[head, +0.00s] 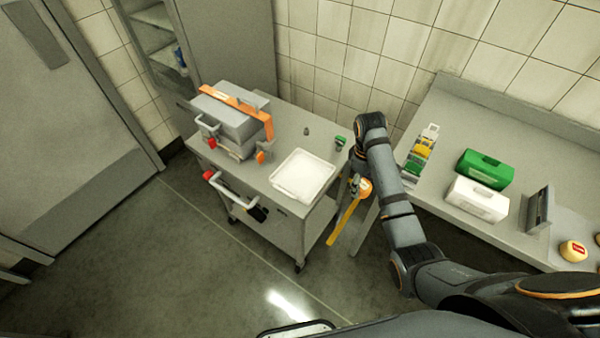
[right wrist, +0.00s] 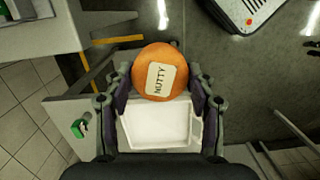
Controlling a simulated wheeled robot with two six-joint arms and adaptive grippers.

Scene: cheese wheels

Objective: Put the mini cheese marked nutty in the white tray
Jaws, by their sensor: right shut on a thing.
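The mini cheese marked NUTTY (right wrist: 158,80) is a round orange wheel with a pale label, readable in the right wrist view. It also shows small in the head view (head: 365,187). My right gripper (head: 359,184) is shut on it, with one finger on each side in the right wrist view. The white tray (head: 302,177) lies empty on the grey cart; in the head view the held cheese is to the right of it, apart from it. In the right wrist view the tray (right wrist: 157,128) shows just below the cheese. My left gripper is out of view.
The cart (head: 262,187) also carries a grey box with an orange strap (head: 236,112) and a small green item (head: 340,141). The right bench holds a green box (head: 485,170), a white box (head: 477,199) and another cheese (head: 573,251). Floor separates cart and bench.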

